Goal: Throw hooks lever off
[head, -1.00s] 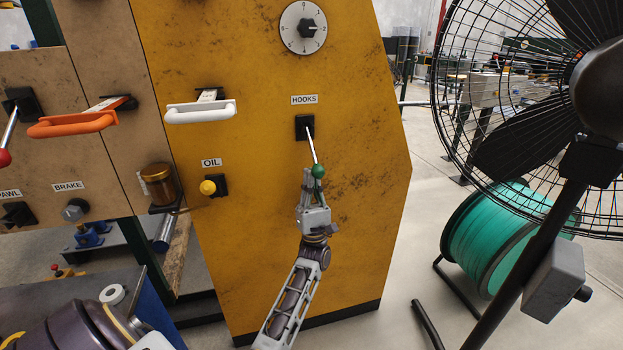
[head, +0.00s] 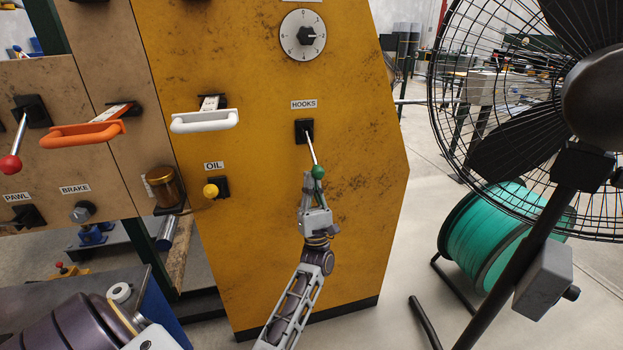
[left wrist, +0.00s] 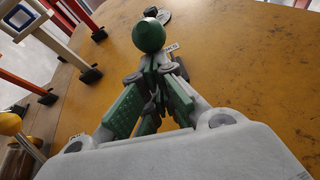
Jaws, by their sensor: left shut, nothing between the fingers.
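The HOOKS lever is on the yellow panel, a silver rod with a green ball knob (head: 318,172) at its end, coming out of a black base (head: 304,131). The rod slants down and slightly right. My left gripper (head: 309,180) is just below the knob, its fingers pointing up. In the left wrist view the green knob (left wrist: 148,35) lies just beyond the fingertips (left wrist: 153,72), which are together with nothing between them. I cannot tell whether the fingertips touch the knob. My right gripper is not in view.
A dial (head: 302,35) is above the lever. White (head: 205,121) and orange (head: 82,134) handles, a yellow OIL knob (head: 211,191) and a red-knobbed lever (head: 10,164) are to the left. A large fan (head: 540,110) and a green cable reel (head: 490,235) stand to the right.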

